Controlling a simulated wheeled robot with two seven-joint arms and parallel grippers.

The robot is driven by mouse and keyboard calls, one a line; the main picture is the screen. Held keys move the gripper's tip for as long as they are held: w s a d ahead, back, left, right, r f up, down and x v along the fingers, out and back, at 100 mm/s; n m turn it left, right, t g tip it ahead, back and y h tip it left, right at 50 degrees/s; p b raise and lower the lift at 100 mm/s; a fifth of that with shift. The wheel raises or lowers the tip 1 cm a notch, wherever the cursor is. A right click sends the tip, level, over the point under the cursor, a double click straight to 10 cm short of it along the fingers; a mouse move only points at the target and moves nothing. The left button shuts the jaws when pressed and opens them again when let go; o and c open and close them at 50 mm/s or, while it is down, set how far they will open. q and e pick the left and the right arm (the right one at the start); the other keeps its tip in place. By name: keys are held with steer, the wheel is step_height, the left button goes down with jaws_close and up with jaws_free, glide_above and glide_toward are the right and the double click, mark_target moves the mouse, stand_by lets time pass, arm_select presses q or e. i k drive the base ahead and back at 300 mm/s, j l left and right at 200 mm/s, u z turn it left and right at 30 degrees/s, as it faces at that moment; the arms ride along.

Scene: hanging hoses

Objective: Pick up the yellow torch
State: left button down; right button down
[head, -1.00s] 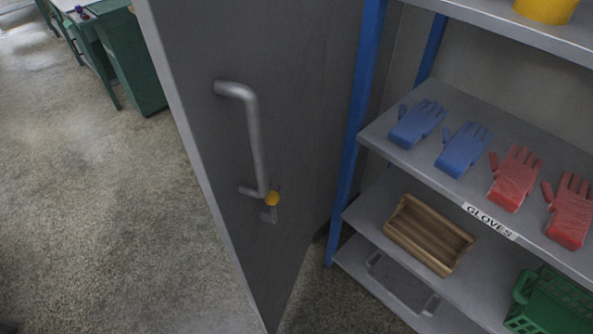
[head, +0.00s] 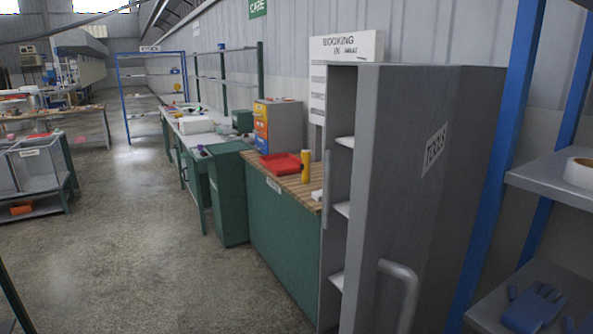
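The yellow torch (head: 305,166) stands upright on the wooden top of a green counter, in the middle of the head view. It is just right of a red tray (head: 281,164). The open grey cabinet marked TOOLS (head: 405,190) stands to its right and closer to me. Neither of my grippers shows in the head view.
A silver door handle (head: 399,283) sticks out low on the cabinet. Blue-framed shelves (head: 487,170) with a blue glove (head: 534,306) stand at the right. The floor (head: 150,255) between is clear.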

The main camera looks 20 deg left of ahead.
mark_target(306, 154)
steer(key=i+j, duration=0.15)
steer(key=j, duration=0.25)
steer(key=i+j, duration=0.15)
steer(key=j, duration=0.25)
steer(key=i+j, duration=0.15)
steer(key=j, duration=0.3)
steer(key=i+j, duration=0.15)
steer(key=j, duration=0.25)
steer(key=i+j, duration=0.3)
steer(key=i+l, duration=0.05)
steer(key=i, duration=0.05)
